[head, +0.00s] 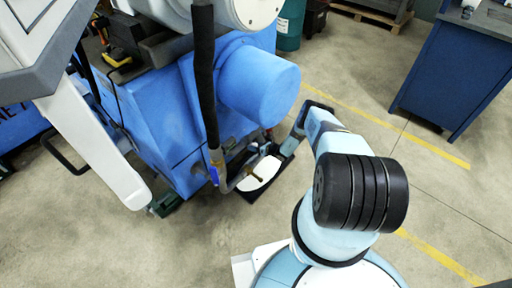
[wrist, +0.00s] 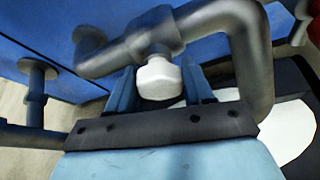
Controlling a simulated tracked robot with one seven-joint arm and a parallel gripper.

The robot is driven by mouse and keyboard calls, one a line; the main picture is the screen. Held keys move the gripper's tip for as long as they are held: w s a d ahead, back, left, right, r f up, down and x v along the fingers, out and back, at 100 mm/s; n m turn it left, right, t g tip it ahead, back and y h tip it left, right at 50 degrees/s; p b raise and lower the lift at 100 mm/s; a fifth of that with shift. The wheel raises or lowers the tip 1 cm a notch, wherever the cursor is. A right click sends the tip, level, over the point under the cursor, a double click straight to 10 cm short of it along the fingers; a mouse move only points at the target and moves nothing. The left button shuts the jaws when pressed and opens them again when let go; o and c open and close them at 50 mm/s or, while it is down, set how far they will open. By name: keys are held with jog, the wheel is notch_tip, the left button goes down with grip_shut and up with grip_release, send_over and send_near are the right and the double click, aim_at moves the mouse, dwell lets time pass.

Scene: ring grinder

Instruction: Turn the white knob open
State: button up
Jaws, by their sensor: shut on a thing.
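The white knob (wrist: 158,80) is in the upper middle of the wrist view, on a stub under a bent grey pipe (wrist: 205,22). My gripper (wrist: 158,73) has one finger on each side of the knob and is shut on it. The palm bar lies across the picture just below the knob. In the head view, my arm reaches down beside the blue machine (head: 160,125). The knob cannot be made out there.
The grey pipe bends down close to my gripper's right side. A white-topped tray (head: 262,172) lies below the machine, near a dark hanging hose (head: 203,80) and a blue valve handle (head: 214,176). A blue cabinet (head: 455,70) stands at right; floor between is clear.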

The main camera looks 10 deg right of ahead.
jog(key=shift+w+d+r, duration=0.15)
jog(key=shift+w+d, duration=0.05)
jog(key=shift+d, duration=0.05)
jog(key=o, duration=0.8)
jog(key=shift+o, duration=1)
jog(key=shift+a, duration=0.1)
jog(key=shift+s, duration=0.1)
jog(key=shift+s, duration=0.1)
jog(key=v, duration=1.3)
jog(key=shift+s+d, duration=0.2)
jog(key=shift+d, duration=0.05)
